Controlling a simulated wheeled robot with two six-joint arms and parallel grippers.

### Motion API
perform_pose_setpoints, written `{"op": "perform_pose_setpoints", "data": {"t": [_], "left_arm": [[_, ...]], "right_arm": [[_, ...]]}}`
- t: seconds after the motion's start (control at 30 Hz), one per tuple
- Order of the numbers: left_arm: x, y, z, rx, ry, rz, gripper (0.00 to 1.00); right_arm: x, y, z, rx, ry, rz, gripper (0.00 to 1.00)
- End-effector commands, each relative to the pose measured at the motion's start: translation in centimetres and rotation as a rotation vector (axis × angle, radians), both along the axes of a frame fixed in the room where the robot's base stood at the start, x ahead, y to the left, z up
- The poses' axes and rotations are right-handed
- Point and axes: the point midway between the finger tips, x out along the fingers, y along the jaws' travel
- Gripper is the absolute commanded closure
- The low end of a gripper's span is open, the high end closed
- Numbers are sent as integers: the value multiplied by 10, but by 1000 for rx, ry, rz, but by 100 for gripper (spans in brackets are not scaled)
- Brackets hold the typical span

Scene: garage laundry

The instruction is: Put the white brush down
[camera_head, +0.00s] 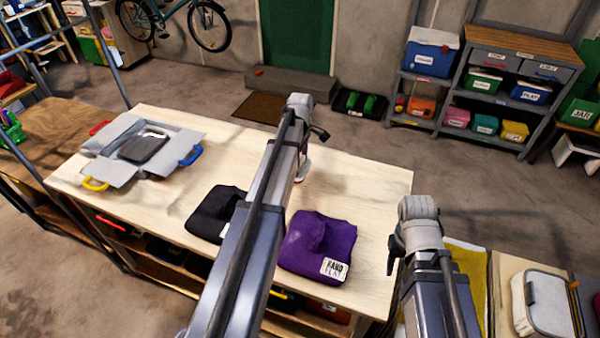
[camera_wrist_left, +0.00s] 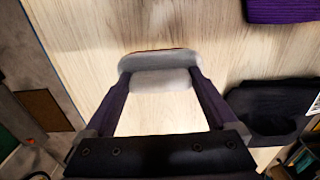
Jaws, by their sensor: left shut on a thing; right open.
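The white brush (camera_wrist_left: 158,62) is between the fingertips of my left gripper (camera_wrist_left: 160,84) in the left wrist view, over the pale wooden tabletop (camera_head: 365,195). The gripper is shut on it. In the head view my left gripper (camera_head: 303,160) is mostly hidden behind its own arm, near the table's far edge. I cannot tell whether the brush touches the wood. My right gripper (camera_head: 393,256) is open and empty beside the table's right edge, its fingers only partly visible.
A purple cloth (camera_head: 322,243) with a label and a black cloth (camera_head: 208,222) lie at the table's front. An open grey box (camera_head: 107,168) with coloured handles stands at the left. Bare wood lies between the box and my left arm.

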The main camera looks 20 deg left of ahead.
Motion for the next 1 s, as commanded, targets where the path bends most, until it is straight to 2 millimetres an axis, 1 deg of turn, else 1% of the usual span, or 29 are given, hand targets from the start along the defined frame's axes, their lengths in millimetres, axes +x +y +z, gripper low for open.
{"op": "perform_pose_setpoints", "data": {"t": [0.33,0.63,0.77,0.8,0.87,1.0], "left_arm": [[0,0,-38,0,0,0,60],[0,0,-36,0,0,0,60],[0,0,-41,0,0,0,60],[0,0,-40,0,0,0,6],[0,0,-39,0,0,0,0],[0,0,-39,0,0,0,0]], "right_arm": [[0,0,-38,0,0,0,50],[0,0,-36,0,0,0,50],[0,0,-40,0,0,0,50],[0,0,-40,0,0,0,50],[0,0,-39,0,0,0,50],[0,0,-39,0,0,0,50]]}}
